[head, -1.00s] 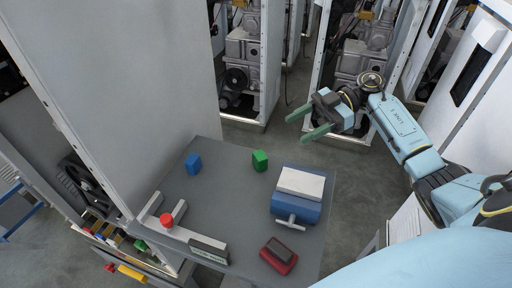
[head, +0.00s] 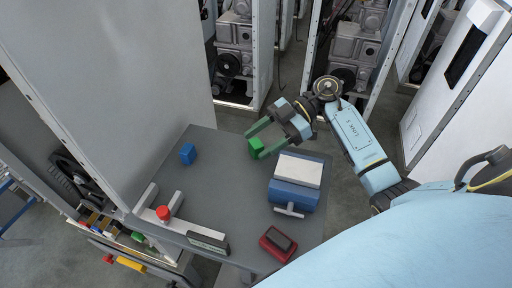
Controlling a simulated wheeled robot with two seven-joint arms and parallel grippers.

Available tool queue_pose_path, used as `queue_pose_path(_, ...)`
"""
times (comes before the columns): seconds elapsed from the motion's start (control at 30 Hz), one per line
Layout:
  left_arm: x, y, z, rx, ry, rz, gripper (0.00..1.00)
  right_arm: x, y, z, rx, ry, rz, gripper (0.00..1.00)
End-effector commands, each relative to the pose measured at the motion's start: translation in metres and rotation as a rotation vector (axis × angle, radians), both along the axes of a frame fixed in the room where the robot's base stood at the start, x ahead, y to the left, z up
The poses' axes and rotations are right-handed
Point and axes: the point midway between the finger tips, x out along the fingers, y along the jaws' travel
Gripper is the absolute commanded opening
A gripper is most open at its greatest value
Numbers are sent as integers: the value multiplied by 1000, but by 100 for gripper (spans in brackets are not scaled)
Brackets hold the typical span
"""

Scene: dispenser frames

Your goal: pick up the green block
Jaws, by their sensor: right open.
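The green block (head: 255,146) stands on the grey table (head: 222,188) near its far edge. My right gripper (head: 255,142) is open, with its green fingers at the block. One finger shows on the far left side of the block and the other on its near right side. The block appears between the fingertips, but I cannot tell whether they touch it or are still above it. My left gripper is not in view.
A blue block (head: 187,153) stands left of the green one. A blue vise-like device (head: 295,192) with a white top sits close to the right gripper. A tall grey panel (head: 110,80) bounds the left.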

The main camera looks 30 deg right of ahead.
Motion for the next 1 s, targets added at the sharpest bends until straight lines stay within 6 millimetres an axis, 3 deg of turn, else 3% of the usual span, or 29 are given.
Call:
queue_pose_path(0.13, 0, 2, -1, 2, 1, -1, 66, 2, 14, -6, 1, -1, 0, 58)
queue_pose_path(0.4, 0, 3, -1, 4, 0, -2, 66, 2, 16, -6, -1, 0, 0, 57)
queue_pose_path(0.8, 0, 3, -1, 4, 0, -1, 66, 2, 16, -6, -1, -1, 0, 5)
queue_pose_path(1.0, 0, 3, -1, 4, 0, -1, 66, 2, 16, -5, -1, -2, 0, 5)
